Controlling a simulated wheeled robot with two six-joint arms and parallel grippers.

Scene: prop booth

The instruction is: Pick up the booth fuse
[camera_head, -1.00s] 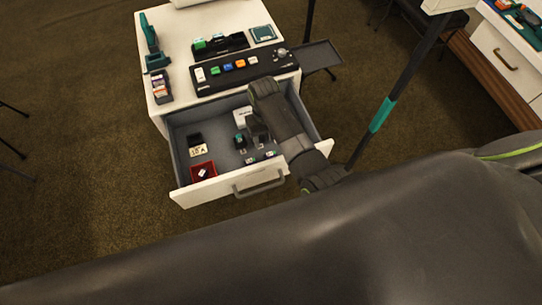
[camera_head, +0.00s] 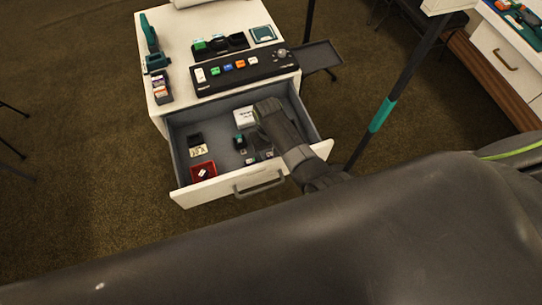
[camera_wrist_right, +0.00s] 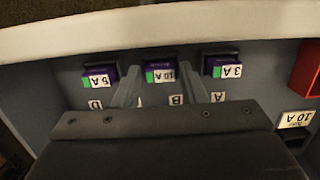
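Three purple fuses with green ends sit in a row of dark holders in the open drawer (camera_head: 222,186). In the right wrist view, where the lettering is upside down, they are the 5 A fuse (camera_wrist_right: 99,77), the middle 10 A fuse (camera_wrist_right: 161,73) and the 3 A fuse (camera_wrist_right: 222,68). My right gripper (camera_wrist_right: 163,76) is open, its fingers on either side of the middle fuse; contact cannot be told. In the head view my right arm (camera_head: 285,135) hides part of the row. My left gripper is not in view.
A card marked 10 A (camera_head: 198,151), a red tray (camera_head: 203,171) and a white box (camera_head: 243,116) lie in the drawer. The drawer's front wall is close to the fuses. A button panel (camera_head: 241,67) stands on the cabinet above.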

